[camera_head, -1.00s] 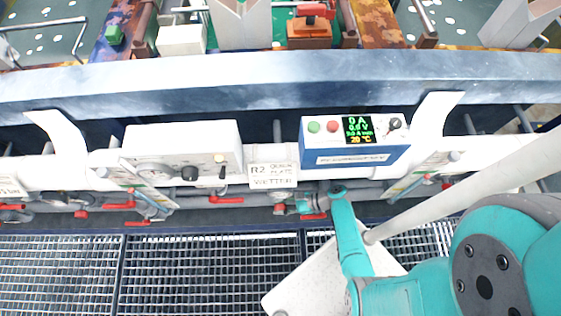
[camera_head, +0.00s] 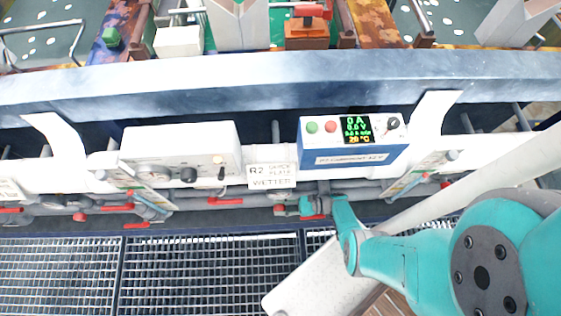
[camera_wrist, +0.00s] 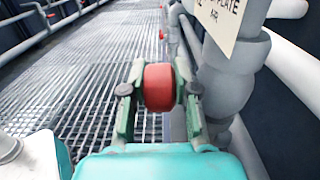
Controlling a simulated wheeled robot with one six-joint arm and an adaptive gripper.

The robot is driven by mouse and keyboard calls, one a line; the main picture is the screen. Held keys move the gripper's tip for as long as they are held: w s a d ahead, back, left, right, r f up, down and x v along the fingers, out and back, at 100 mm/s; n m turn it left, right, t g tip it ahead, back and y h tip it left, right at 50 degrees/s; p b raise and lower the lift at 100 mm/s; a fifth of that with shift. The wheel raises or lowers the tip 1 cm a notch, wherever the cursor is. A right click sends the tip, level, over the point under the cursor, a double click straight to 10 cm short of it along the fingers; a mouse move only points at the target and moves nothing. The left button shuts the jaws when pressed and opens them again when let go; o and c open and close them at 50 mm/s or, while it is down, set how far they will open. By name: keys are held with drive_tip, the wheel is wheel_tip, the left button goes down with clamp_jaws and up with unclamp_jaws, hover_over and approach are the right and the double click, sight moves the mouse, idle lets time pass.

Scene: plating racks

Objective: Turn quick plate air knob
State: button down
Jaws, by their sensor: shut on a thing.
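The red, round knob (camera_wrist: 159,87) sits between the two fingers of my gripper (camera_wrist: 160,84) in the wrist view. My gripper is shut on it, with one finger at each side. In the head view my gripper (camera_head: 303,206) is at the pipe row under the white rail, below and right of the "R2 QUICK PLATE WETTER" sign (camera_head: 271,176). The knob is too small there to make out surely.
A red lever (camera_head: 312,217) lies close under my gripper, and other red levers (camera_head: 226,201) line the pipes to the left. A control box with a lit display (camera_head: 356,128) is above. A grey grating (camera_head: 205,270) lies in front. A thick grey pipe (camera_wrist: 238,75) stands close right.

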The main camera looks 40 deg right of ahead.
idle(0.4)
drive_tip(key=c, duration=1.2)
unclamp_jaws()
drive_tip(key=shift+o, duration=0.2)
drive_tip(key=shift+d, duration=0.15)
drive_tip(key=v, duration=0.7)
drive_tip(key=shift+s, duration=0.2)
